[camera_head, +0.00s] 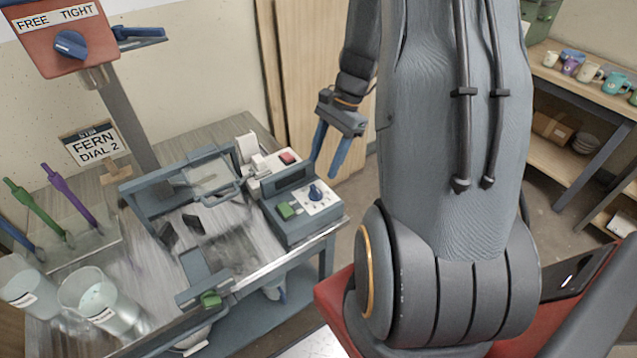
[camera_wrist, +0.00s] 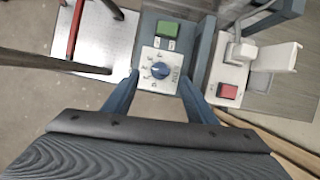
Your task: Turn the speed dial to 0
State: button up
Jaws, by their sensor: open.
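The speed dial is a round blue knob (camera_head: 315,193) on a white numbered plate, on top of a grey-blue control box (camera_head: 300,228) at the table's right end. In the wrist view the knob (camera_wrist: 159,71) sits on its white plate (camera_wrist: 148,82), between and beyond my fingers. Its pointer's exact setting is too small to read. A green button (camera_head: 285,210) is beside the plate; it also shows in the wrist view (camera_wrist: 167,30). My gripper (camera_head: 326,160) is open and empty, with blue fingers pointing down, above and behind the box, apart from the knob.
A white device with a red button (camera_head: 287,158) stands just behind the control box. A grey frame with a handle (camera_head: 215,190) is left of it. Shelves with cups (camera_head: 590,72) stand right.

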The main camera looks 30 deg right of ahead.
aim_at(316, 188)
jog(key=shift+m, duration=0.4)
jog(key=x, duration=0.2)
jog(key=p+x, duration=0.1)
jog(key=x, duration=0.5)
jog(key=shift+w+d+f, duration=0.1)
jog(key=shift+d+f, duration=0.05)
jog(key=shift+d, duration=0.25)
jog(key=c, duration=1.1)
